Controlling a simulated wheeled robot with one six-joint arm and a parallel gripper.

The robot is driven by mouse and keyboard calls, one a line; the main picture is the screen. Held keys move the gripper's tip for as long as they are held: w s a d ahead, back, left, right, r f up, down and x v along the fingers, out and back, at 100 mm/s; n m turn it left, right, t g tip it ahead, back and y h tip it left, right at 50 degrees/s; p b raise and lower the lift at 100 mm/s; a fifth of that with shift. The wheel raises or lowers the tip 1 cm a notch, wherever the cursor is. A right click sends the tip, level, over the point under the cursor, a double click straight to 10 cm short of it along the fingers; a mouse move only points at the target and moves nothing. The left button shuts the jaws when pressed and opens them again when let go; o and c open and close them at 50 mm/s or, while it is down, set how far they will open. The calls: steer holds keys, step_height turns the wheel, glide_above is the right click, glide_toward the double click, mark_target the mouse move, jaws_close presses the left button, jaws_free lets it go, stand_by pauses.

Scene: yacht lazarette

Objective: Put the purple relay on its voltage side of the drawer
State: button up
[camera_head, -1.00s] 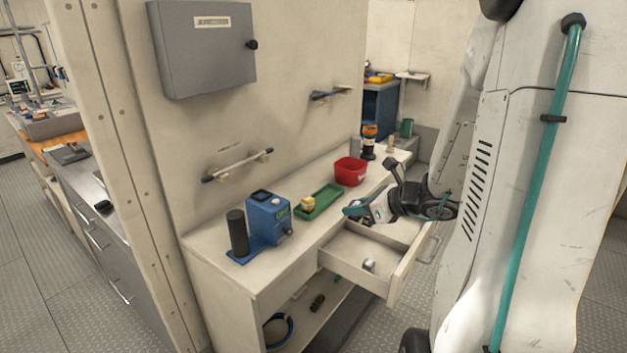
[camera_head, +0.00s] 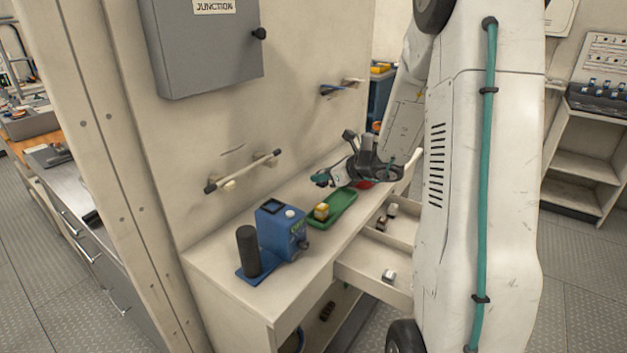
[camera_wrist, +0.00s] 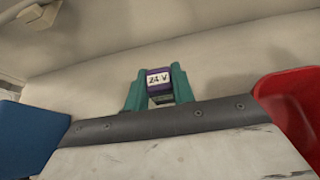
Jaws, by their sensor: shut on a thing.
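In the wrist view the purple relay (camera_wrist: 158,81) is held between the two teal fingers of my gripper (camera_wrist: 159,92). Its white label reads "24 V". In the head view my gripper (camera_head: 320,180) is above the bench near the green tray, and the relay cannot be made out there. The drawer (camera_head: 362,273) stands open at the bench front, partly hidden by my arm. A small white and dark relay (camera_head: 388,276) lies in its near part. Further small relays (camera_head: 387,215) lie in its far part, beyond a divider.
A green tray (camera_head: 345,207) holds a yellow block (camera_head: 321,211). A blue device (camera_head: 280,230) with a dark cylinder (camera_head: 248,250) stands at the bench's left. A red bin (camera_wrist: 285,105) is close to my gripper, mostly hidden in the head view. A rail (camera_head: 242,171) juts from the wall.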

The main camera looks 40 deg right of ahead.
mark_target(319, 194)
steer(key=shift+w+a, duration=0.1)
steer(key=shift+w, duration=0.5)
steer(key=f, duration=0.3)
steer(key=shift+w+f, duration=0.2)
steer(key=shift+f, duration=0.1)
steer(key=shift+f, duration=0.15)
steer(key=o, duration=1)
